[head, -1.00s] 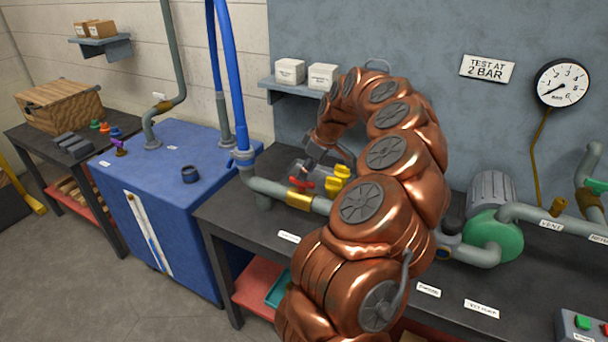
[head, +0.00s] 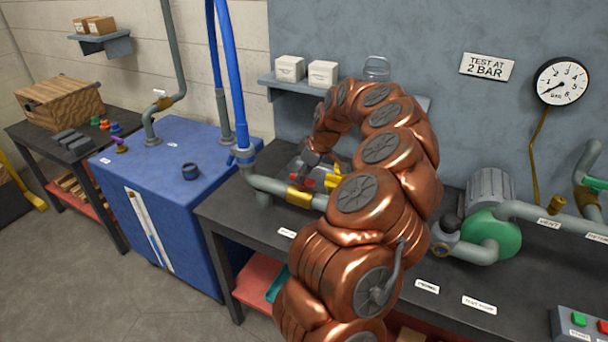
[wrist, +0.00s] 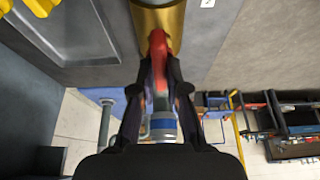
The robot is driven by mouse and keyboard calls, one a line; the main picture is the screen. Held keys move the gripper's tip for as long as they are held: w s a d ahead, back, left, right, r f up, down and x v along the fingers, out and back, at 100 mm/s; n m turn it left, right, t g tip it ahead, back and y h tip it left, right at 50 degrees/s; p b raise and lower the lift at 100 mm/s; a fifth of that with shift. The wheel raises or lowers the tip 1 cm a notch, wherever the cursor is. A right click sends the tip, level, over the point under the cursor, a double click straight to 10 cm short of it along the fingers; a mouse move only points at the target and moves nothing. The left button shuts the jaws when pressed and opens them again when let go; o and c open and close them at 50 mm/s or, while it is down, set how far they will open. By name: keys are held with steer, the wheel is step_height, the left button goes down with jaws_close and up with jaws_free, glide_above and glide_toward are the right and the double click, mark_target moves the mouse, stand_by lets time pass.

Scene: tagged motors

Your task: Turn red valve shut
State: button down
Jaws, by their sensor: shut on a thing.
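The red valve handle (head: 308,183) sits above a brass valve body (head: 299,197) on the grey pipe over the dark bench. In the wrist view the red handle (wrist: 158,62) stands between my two black fingers, with the brass body (wrist: 158,18) beyond it. My gripper (wrist: 159,82) is shut on the handle. In the head view my gripper (head: 306,168) is small and partly hidden by my copper-coloured arm. The handle's exact angle to the pipe is hard to tell.
A yellow part (head: 334,180) lies close beside the valve, partly behind my arm. A blue tank (head: 165,190) stands left of the bench. A green pump (head: 492,236) and a gauge (head: 562,81) are to the right. A shelf with white boxes (head: 323,73) is behind.

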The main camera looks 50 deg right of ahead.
steer(key=shift+f+b, duration=0.15)
steer(key=shift+b, duration=0.4)
steer(key=m+b, duration=0.1)
steer(key=b, duration=0.2)
steer(key=shift+f+m+h, duration=0.2)
steer(key=shift+m+h, duration=0.2)
steer(key=m+h+b, duration=0.1)
steer(key=m+b, duration=0.2)
steer(key=b, duration=0.2)
steer(key=shift+b, duration=0.35)
steer(key=m+h+b, duration=0.1)
steer(key=m+b, duration=0.2)
steer(key=b, duration=0.2)
steer(key=shift+a+m+h, duration=0.1)
steer(key=shift+m+h, duration=0.2)
steer(key=m+b, duration=0.2)
steer(key=m+g+h+b, duration=0.1)
steer(key=m+b, duration=0.1)
steer(key=b, duration=0.1)
steer(key=shift+w+a+r+m, duration=0.1)
steer(key=shift+m, duration=0.2)
steer(key=m+g+h+b, duration=0.1)
steer(key=m+b, duration=0.1)
steer(key=m, duration=0.1)
steer(key=shift+a+m+g+b, duration=0.1)
steer(key=shift+m+g+b, duration=0.2)
steer(key=shift+w+r+m+g+b, duration=0.1)
steer(key=shift+r+m+g+b, duration=0.2)
steer(key=shift+m, duration=0.4)
